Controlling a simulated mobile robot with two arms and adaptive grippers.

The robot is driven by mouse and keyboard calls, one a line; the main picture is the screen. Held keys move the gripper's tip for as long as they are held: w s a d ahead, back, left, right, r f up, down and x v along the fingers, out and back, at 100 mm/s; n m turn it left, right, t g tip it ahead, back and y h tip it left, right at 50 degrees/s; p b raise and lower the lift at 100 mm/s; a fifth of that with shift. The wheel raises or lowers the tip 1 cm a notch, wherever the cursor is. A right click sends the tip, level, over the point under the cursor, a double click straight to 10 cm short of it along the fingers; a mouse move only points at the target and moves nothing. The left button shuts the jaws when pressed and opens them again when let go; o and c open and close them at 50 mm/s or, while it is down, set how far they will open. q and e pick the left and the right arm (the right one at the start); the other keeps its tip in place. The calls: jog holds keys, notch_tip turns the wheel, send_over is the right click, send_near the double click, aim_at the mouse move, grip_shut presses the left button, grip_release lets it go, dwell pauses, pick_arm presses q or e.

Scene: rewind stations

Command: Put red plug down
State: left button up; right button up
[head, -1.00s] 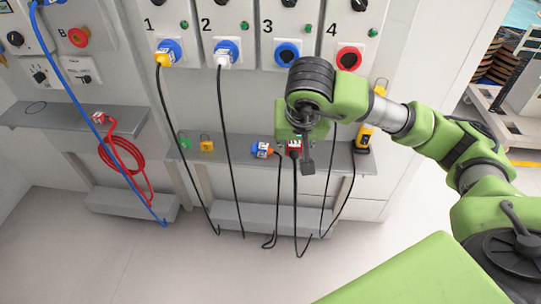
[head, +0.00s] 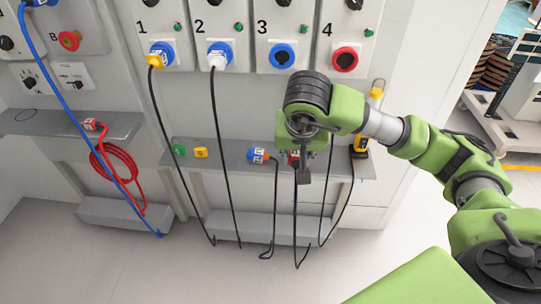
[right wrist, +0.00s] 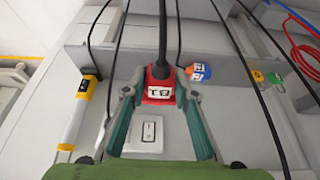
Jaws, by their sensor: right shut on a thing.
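The red plug (head: 293,159) is mostly hidden behind my right gripper in the head view. In the right wrist view the red plug (right wrist: 160,83) shows a white label and a black cable. My right gripper (right wrist: 158,92) is shut on it, one finger on each side. In the head view my right gripper (head: 303,150) is at the grey shelf (head: 220,158) below panels 3 and 4. I cannot tell whether the plug touches the shelf. My left gripper is not in view.
A blue and orange plug (head: 258,155) lies on the shelf just left of the red plug. A yellow padlock (head: 201,152) and a green one (head: 179,149) are further left. A yellow device (head: 359,146) stands at the right end. The red socket (head: 344,60) is above.

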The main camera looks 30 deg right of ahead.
jog(key=w+d+f, duration=0.4)
jog(key=w+d+f+b, duration=0.1)
jog(key=w+d+f, duration=0.4)
jog(key=shift+w+d, duration=0.1)
jog(key=shift+w, duration=0.2)
jog(key=shift+d+f, duration=0.1)
jog(key=shift+f, duration=0.15)
jog(key=f, duration=0.3)
jog(key=shift+w+d+f+b, duration=0.1)
jog(key=shift+w+f+b, duration=0.15)
jog(key=shift+b, duration=0.1)
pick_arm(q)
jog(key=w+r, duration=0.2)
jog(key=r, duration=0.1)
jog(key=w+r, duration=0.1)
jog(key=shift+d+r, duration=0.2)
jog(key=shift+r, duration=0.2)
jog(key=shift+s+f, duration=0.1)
pick_arm(e)
jog(key=shift+f, duration=0.1)
